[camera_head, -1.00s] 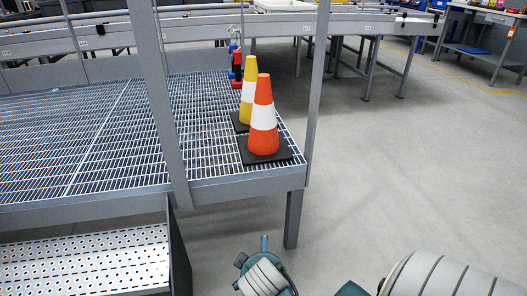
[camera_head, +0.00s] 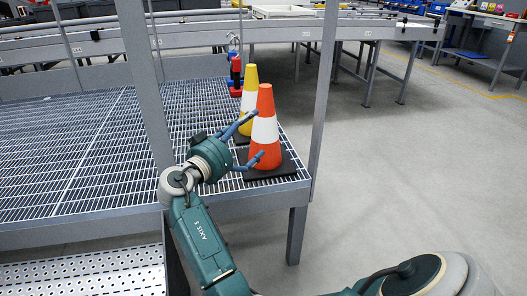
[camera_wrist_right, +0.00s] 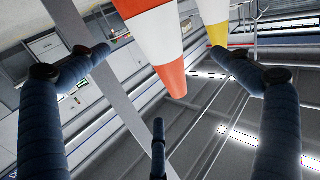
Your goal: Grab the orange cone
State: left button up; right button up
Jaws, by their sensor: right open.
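The orange cone (camera_head: 265,100) has a white band and a black square base. It stands upright on the corner of the grated platform. My right gripper (camera_head: 259,134) is open beside its left side, with fingers spread towards the cone's middle and lower part. In the right wrist view the orange cone (camera_wrist_right: 172,80) shows ahead between the spread fingers (camera_wrist_right: 160,55), and nothing is held. I cannot tell whether a finger touches it. My left gripper is not in view.
A yellow cone (camera_head: 249,76) with a white band stands just behind the orange one. Grey railing posts (camera_head: 322,90) rise on both sides of the corner. A red and blue item (camera_head: 235,75) is behind the cones. Open floor (camera_head: 410,170) lies to the right.

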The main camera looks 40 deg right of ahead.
aim_at(263, 121)
jog(key=x, duration=0.4)
jog(key=shift+s+b, duration=0.15)
jog(key=shift+b, duration=0.15)
jog(key=b+x, duration=0.1)
jog(key=x, duration=0.5)
jog(key=shift+f+b, duration=0.2)
jog(key=shift+b, duration=0.15)
jog(key=shift+a, duration=0.1)
jog(key=c, duration=1.8)
jog(key=shift+r, duration=0.15)
jog(key=shift+c, duration=1.4)
